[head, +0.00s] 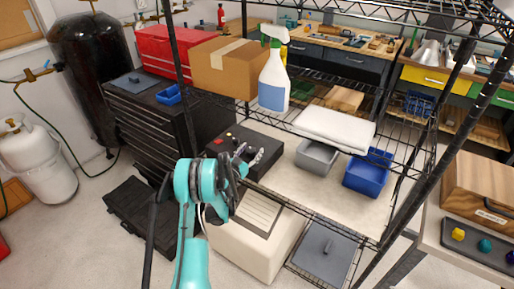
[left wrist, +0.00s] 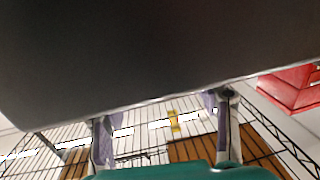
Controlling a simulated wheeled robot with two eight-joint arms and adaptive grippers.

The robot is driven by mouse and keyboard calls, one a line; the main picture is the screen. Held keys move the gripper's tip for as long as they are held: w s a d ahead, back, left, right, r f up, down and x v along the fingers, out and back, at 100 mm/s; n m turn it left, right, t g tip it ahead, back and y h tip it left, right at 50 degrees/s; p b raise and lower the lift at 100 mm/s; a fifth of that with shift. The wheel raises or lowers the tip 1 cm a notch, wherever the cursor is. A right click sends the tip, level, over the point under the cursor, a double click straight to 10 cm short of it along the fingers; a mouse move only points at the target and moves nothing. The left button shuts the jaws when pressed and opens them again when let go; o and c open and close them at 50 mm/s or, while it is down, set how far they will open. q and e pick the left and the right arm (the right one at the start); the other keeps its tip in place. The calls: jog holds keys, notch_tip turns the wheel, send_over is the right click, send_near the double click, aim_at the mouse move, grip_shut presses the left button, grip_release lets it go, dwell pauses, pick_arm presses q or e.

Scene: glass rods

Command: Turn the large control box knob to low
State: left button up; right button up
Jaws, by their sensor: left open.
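The dark control box (head: 270,147) sits on the middle shelf of the wire rack in the head view, with small red parts on its top. I cannot make out the large knob or its setting; my left gripper covers part of the box's front. My left gripper (head: 250,156) is in front of the box, its fingers close to that side. In the left wrist view a large dark flat surface fills the top, probably the box. The left gripper's two fingers (left wrist: 165,130) stand well apart below it, with nothing visible between them. My right gripper is in neither view.
A rack post (head: 181,75) stands left of the box. On the upper shelf are a cardboard box (head: 222,70) and a spray bottle (head: 273,82). Grey (head: 316,157) and blue (head: 368,174) bins sit to the right. A cream-coloured case (head: 250,250) is below.

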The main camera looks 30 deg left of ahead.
pick_arm(q)
jog(key=shift+s+r, duration=0.1)
jog(key=shift+s, duration=0.05)
jog(key=shift+c, duration=1.3)
jog(key=c, duration=0.9)
jog(key=shift+n+y, duration=0.4)
jog(key=shift+y, duration=0.2)
jog(key=n+g+y, duration=0.1)
jog(key=n+y, duration=0.1)
jog(key=y, duration=0.2)
jog(key=shift+d+n, duration=0.1)
jog(key=shift+n, duration=0.2)
jog(key=shift+n+g+y, duration=0.75)
jog(key=shift+n+y, duration=0.25)
jog(key=shift+y, duration=0.4)
jog(key=shift+n+g+y, duration=0.75)
jog(key=shift+n+y, duration=0.25)
jog(key=shift+y, duration=0.4)
